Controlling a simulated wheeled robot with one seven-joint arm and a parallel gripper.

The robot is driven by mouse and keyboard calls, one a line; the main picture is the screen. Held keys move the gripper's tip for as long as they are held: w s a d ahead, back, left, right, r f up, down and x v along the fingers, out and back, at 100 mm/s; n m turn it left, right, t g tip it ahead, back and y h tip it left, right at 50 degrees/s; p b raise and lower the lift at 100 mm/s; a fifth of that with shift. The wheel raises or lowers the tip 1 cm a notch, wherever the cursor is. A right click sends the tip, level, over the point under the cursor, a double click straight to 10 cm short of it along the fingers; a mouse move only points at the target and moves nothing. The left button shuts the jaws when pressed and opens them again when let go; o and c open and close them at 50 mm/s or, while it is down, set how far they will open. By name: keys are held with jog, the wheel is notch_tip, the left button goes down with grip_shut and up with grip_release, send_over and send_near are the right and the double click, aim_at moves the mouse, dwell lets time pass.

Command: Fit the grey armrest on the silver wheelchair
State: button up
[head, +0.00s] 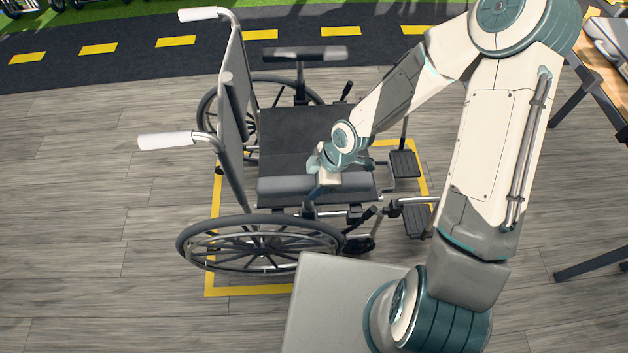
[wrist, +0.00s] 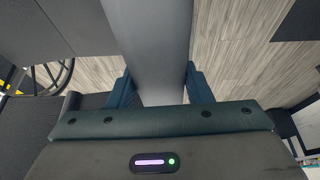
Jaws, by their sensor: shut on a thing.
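The silver wheelchair (head: 231,110) stands with its backrest to the left and its footrests to the right in the head view. My gripper (head: 326,183) is shut on the grey armrest (head: 285,189), over the wheelchair's near side above the near wheel (head: 262,246). The armrest lies level, roughly parallel to the seat's (head: 300,135) near edge. In the wrist view the grey armrest (wrist: 157,35) runs between my gripper's two blue fingers (wrist: 160,90). The joint under the armrest is partly hidden, so I cannot tell whether it is seated.
A matching armrest (head: 305,54) stands on the wheelchair's far side. A yellow floor outline (head: 250,291) surrounds the chair. A wooden table (head: 600,75) with a grey object on it is at the right edge. The plank floor at left is clear.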

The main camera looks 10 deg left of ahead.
jog(key=o, duration=1.4)
jog(key=p+v, duration=0.3)
jog(key=v, duration=1)
jog(key=shift+d+r+p, duration=0.1)
jog(key=shift+r+p, duration=0.25)
jog(key=shift+r, duration=0.05)
jog(key=s+d+r+m+t+h, duration=0.2)
jog(key=d+r+m+h, duration=0.4)
jog(key=d+m, duration=0.5)
jog(key=s+d+r+m, duration=0.2)
jog(key=r+m, duration=0.1)
jog(key=r, duration=0.1)
jog(key=s+d+r+m+t+y, duration=0.1)
jog(key=s+d+r+m, duration=0.1)
jog(key=r, duration=0.3)
jog(key=s+d+r+m+t, duration=0.1)
jog(key=s+d+r+m, duration=0.1)
jog(key=s+r+m, duration=0.1)
jog(key=shift+d+r+m+y, duration=0.15)
jog(key=shift+r+m+y, duration=0.15)
jog(key=shift+r+m, duration=0.5)
